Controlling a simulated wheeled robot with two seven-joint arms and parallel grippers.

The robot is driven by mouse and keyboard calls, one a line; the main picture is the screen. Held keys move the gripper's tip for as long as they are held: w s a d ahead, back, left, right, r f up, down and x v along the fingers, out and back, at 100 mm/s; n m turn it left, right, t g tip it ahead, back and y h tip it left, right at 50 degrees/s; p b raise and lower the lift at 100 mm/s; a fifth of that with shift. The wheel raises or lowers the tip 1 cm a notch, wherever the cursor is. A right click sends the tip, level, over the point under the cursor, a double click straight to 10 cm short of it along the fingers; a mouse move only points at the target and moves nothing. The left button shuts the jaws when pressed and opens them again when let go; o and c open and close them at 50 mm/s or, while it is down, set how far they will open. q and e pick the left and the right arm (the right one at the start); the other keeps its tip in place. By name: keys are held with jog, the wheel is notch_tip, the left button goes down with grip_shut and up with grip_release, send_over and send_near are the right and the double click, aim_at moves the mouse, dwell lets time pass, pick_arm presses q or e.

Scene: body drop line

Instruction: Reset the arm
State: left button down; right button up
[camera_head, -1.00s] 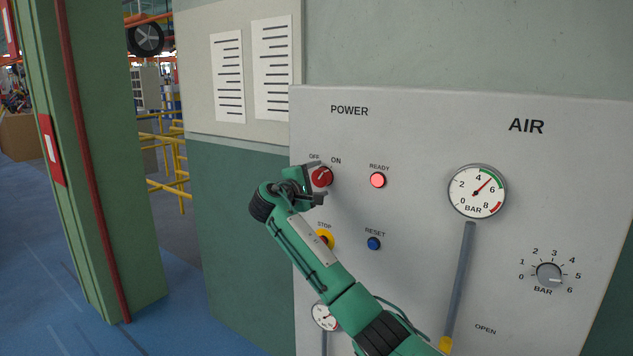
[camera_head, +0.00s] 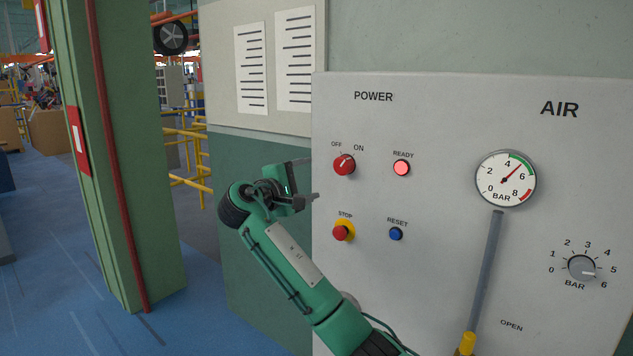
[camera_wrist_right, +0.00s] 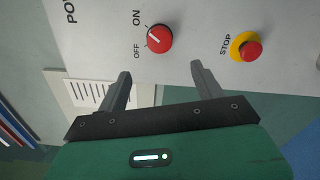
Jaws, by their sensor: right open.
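My right gripper (camera_head: 306,179) is open and empty, in front of the left edge of the grey control panel (camera_head: 440,120). Its two fingers also show in the right wrist view (camera_wrist_right: 162,82), apart, with nothing between them. The red power knob (camera_head: 344,164) is to the right of the gripper, clear of the fingers; it also shows in the right wrist view (camera_wrist_right: 158,39). The knob's white mark points between OFF and ON in the head view, nearer ON than OFF being hard to tell. My left gripper is not in view.
Below the knob are the red STOP button (camera_head: 341,233) on yellow and the blue RESET button (camera_head: 396,234). The READY lamp (camera_head: 402,168) glows red. The AIR gauge (camera_head: 506,179) reads about 5. A green column (camera_head: 120,160) stands at left, with open floor beside it.

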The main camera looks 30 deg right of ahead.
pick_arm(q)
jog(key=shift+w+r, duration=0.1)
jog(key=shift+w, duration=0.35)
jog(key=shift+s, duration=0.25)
